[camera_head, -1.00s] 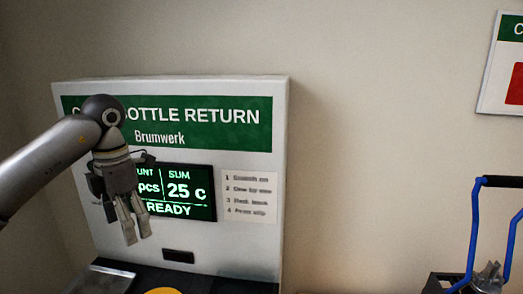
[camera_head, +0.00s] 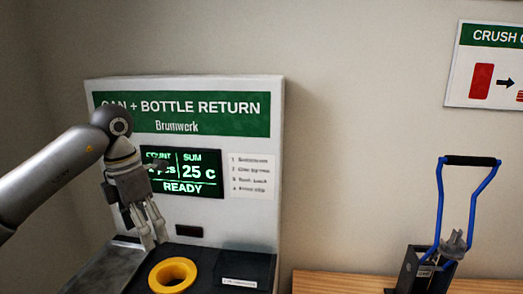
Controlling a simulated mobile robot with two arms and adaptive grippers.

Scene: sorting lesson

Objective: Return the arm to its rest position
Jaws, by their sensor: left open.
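My left arm comes in from the left, and its gripper (camera_head: 154,240) points down in front of the return machine (camera_head: 235,222). The gripper is open and empty, with its fingertips a little apart. It hangs in front of the machine's lower front, near the yellow ring (camera_head: 172,275), and covers part of the screen (camera_head: 190,187). The screen reads SUM 25 c and READY. My right gripper is out of view.
A can crusher (camera_head: 425,268) with a blue-framed handle stands on the wooden bench (camera_head: 335,284) at the right. A metal tray (camera_head: 105,270) lies left of the yellow ring. A crush sign (camera_head: 487,65) hangs on the wall. The wall between is clear.

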